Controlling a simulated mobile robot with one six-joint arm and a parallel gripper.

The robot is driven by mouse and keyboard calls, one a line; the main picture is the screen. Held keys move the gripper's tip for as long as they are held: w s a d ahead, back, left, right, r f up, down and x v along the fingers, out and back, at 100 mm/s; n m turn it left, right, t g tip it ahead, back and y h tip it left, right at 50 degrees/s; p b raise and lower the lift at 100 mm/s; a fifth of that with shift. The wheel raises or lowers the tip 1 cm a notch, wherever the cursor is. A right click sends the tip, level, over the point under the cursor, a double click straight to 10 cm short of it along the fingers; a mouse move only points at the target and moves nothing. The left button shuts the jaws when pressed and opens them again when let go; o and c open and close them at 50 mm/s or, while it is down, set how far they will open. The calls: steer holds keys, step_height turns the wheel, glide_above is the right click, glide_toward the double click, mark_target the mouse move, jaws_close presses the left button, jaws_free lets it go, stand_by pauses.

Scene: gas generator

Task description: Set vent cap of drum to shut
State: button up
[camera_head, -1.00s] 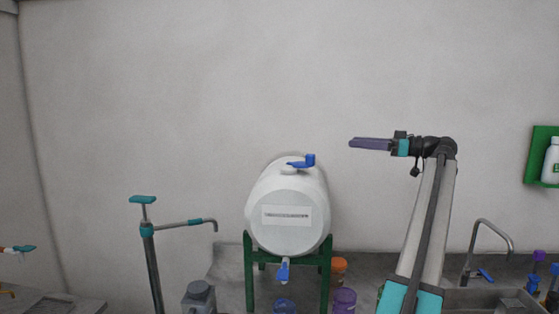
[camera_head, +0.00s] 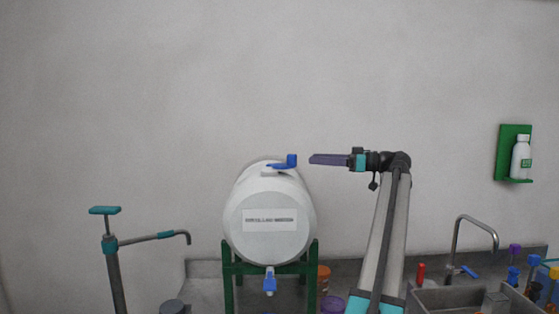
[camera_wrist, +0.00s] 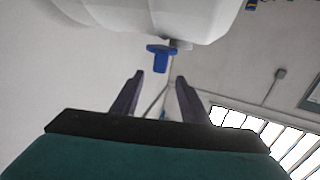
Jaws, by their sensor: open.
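The white drum (camera_head: 268,205) lies on its side on a green stand, with a label on its front. Its blue vent cap (camera_head: 284,163) sits on top and has a flat lever and a raised end at the right. My gripper (camera_head: 313,159) is just right of the cap, at about its height, with a small gap between. In the wrist view, the blue cap (camera_wrist: 160,57) shows beyond and between my two spread, empty fingers (camera_wrist: 157,85), beside the drum's white body (camera_wrist: 165,18). The fingers do not appear to touch the cap.
A blue tap (camera_head: 269,282) hangs at the drum's lower front. A teal-handled pump (camera_head: 112,250) stands left of the green stand (camera_head: 228,275). A sink faucet (camera_head: 472,230) and a green bottle holder (camera_head: 504,155) are to the right. The wall space above the drum is clear.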

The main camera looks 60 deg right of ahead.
mark_target(281, 165)
steer(key=shift+w, duration=0.1)
steer(key=shift+p+x, duration=2.35)
steer(key=shift+x, duration=4.4)
steer(key=shift+a, duration=0.1)
steer(key=shift+c, duration=0.5)
steer(key=shift+a+f, duration=0.1)
jaws_close()
